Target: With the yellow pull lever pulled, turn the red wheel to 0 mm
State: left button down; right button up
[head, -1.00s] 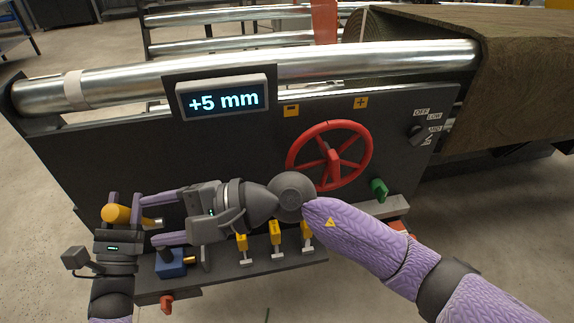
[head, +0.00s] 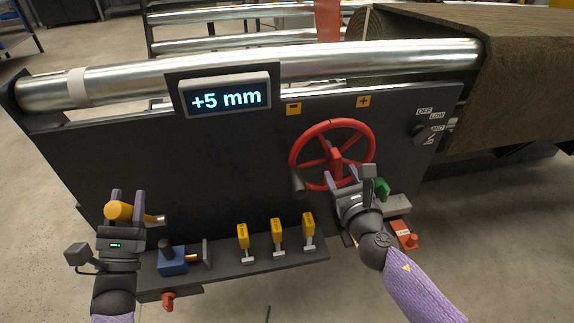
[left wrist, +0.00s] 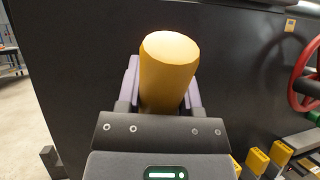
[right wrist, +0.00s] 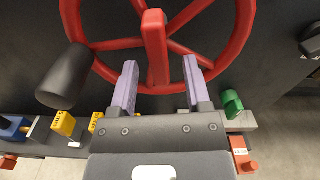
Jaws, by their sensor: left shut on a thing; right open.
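The yellow pull lever (head: 119,211) sticks out at the left of the dark panel. My left gripper (head: 124,205) is shut on it; the left wrist view shows the lever's yellow knob (left wrist: 168,75) between the fingers. The red wheel (head: 323,126) is on the right of the panel, with a dark handle (head: 297,182) at its lower left. My right gripper (head: 343,178) is open at the wheel's lower part. In the right wrist view a red spoke or grip (right wrist: 156,50) stands between its fingers; I cannot tell whether they touch it. The display (head: 224,97) reads +5 mm.
A minus label (head: 293,109) and a plus label (head: 363,101) are above the wheel. A green knob (head: 383,188) is close to my right gripper. Several yellow clips (head: 278,231) and a blue block (head: 172,260) stand on the lower ledge. A turf roll (head: 520,70) is at the right.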

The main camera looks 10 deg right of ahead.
jog(key=shift+w, duration=1.05)
grip_shut()
dwell(0.6)
